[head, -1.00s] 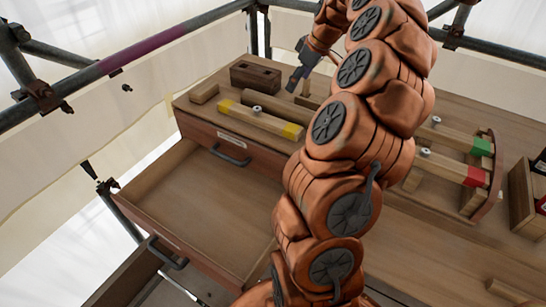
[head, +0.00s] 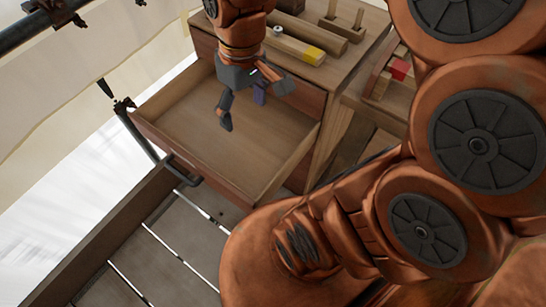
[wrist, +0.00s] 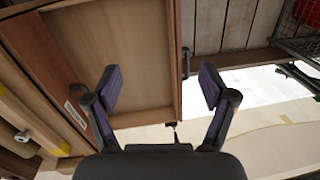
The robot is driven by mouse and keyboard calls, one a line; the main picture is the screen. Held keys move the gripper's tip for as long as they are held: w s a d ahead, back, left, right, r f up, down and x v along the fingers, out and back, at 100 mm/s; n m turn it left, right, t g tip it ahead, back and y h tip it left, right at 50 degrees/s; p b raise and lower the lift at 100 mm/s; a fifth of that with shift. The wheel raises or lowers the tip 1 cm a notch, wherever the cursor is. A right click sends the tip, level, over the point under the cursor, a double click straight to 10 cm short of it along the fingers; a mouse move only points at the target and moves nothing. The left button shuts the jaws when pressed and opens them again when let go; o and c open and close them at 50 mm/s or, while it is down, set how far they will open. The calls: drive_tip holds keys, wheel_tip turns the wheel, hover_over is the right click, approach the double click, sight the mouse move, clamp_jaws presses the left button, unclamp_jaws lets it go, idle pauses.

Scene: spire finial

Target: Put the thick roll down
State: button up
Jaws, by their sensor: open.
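My gripper (head: 243,108) hangs fingers-down over the open drawer (head: 165,147) in the head view. In the wrist view its two fingers (wrist: 161,88) are spread wide with nothing between them. No thick roll shows in the gripper or in the visible part of the drawer, which looks empty. A pale bar with a yellow band (head: 299,47) lies on the cabinet top, behind and right of the gripper. I cannot tell whether any thing in view is the thick roll.
A wooden block with two upright pegs (head: 343,24) stands on the cabinet top. A red-ended piece (head: 398,69) lies farther right. The drawer's front wall and handle (head: 182,172) jut out over a slatted floor (head: 150,240). My own arm covers the right side.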

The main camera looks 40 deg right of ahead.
drive_tip(key=s+a+f+m+g+h, duration=0.1)
drive_tip(key=s+f, duration=0.3)
drive_tip(key=s, duration=0.6)
drive_tip(key=shift+s+a+m, duration=0.25)
drive_tip(key=shift+m, duration=0.45)
drive_tip(key=shift+s+f, duration=0.25)
drive_tip(key=shift+s, duration=0.2)
drive_tip(key=shift+c, duration=1.2)
drive_tip(key=w+d+r+m+y+p, duration=0.1)
drive_tip(key=w+d+r+m+p, duration=0.1)
drive_tip(key=w+m, duration=0.35)
drive_tip(key=w+d+r+m+y+p, duration=0.1)
drive_tip(key=w+d+r+m, duration=0.1)
drive_tip(key=w+m, duration=0.3)
drive_tip(key=m+t+p, duration=0.6)
drive_tip(key=m+p, duration=0.1)
drive_tip(key=m, duration=1.5)
hover_over(308, 24)
drive_tip(key=s, duration=0.2)
drive_tip(key=shift+s+d+f+h, duration=0.1)
drive_tip(key=shift+d+f+h, duration=0.2)
drive_tip(key=shift+f, duration=0.3)
drive_tip(key=shift+d+f, duration=0.1)
drive_tip(key=shift+f, duration=0.05)
drive_tip(key=shift+p+x, duration=1.25)
drive_tip(key=shift+x, duration=2.6)
drive_tip(key=shift+s, duration=0.1)
drive_tip(key=shift+c, duration=0.3)
drive_tip(key=c, duration=1.3)
